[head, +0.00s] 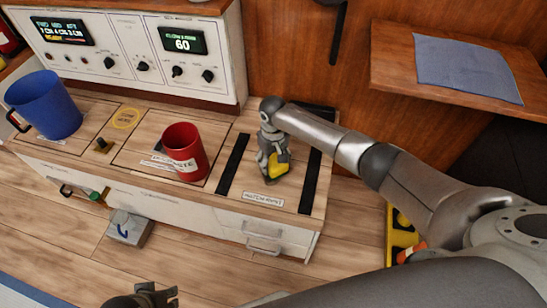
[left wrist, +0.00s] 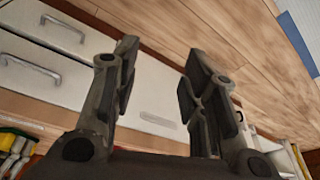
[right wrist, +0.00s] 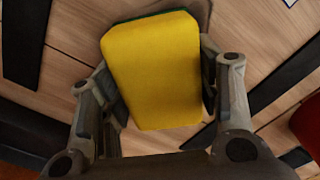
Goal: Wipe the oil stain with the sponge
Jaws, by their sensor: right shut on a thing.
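The yellow sponge (head: 279,168) with a green edge is held by my right gripper (head: 270,160), low over the wooden counter (head: 230,190) between two black strips. In the right wrist view the sponge (right wrist: 155,70) sits between both fingers of the right gripper (right wrist: 158,95). I cannot tell whether the sponge touches the counter. I cannot make out an oil stain; the surface under the sponge is hidden. My left gripper (head: 145,297) is at the bottom edge of the head view; in the left wrist view (left wrist: 155,85) its fingers are apart with nothing between them.
A red mug (head: 185,150) stands left of the right gripper, a blue mug (head: 45,105) farther left. A control panel (head: 130,50) backs the counter. A blue cloth (head: 465,68) lies on the shelf at right. A grey box (head: 125,229) is on the floor.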

